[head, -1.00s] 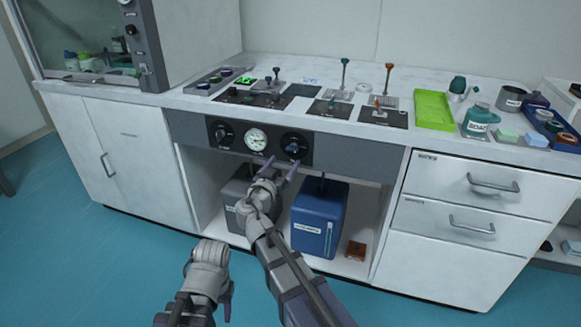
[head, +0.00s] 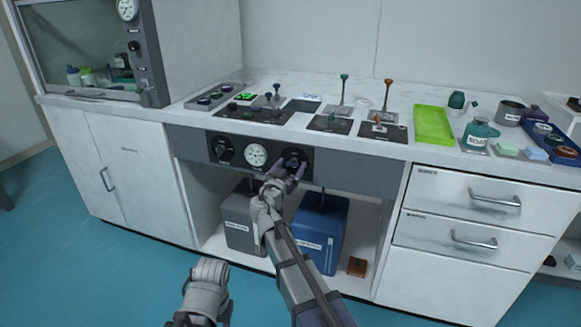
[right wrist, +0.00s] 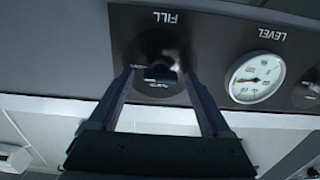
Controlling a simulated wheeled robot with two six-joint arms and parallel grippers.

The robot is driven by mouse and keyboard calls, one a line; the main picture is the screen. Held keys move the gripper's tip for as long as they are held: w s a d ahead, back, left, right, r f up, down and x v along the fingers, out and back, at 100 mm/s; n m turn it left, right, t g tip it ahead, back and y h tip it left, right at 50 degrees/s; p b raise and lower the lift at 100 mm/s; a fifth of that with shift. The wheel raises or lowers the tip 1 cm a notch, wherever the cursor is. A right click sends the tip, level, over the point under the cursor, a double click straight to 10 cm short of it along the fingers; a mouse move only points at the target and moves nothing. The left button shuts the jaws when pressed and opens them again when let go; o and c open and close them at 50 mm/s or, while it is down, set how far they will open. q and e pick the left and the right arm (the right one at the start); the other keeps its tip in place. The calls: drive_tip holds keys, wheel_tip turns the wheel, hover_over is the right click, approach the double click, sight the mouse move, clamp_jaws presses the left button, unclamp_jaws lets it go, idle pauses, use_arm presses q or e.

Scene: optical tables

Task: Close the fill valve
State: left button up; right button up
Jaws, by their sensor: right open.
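The fill valve (right wrist: 160,72) is a dark round knob with a raised grip bar on a black panel. The word FILL shows upside down beside it in the right wrist view. In the head view the fill valve (head: 294,157) is the right-hand knob of the panel. My right gripper (right wrist: 160,78) is open, with one finger on each side of the grip bar; I cannot tell whether they touch it. In the head view my right gripper (head: 288,171) is just in front of the knob and partly hides it. My left arm shows at the bottom, without visible fingers.
A round level gauge (head: 256,155) and another black knob (head: 222,149) share the panel. Below, a grey container (head: 241,218) and a blue container (head: 319,230) stand in the open bay. The countertop above holds levers and a green tray (head: 433,125).

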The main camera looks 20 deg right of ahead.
drive_tip(key=shift+c, duration=0.2)
clamp_jaws()
idle(0.6)
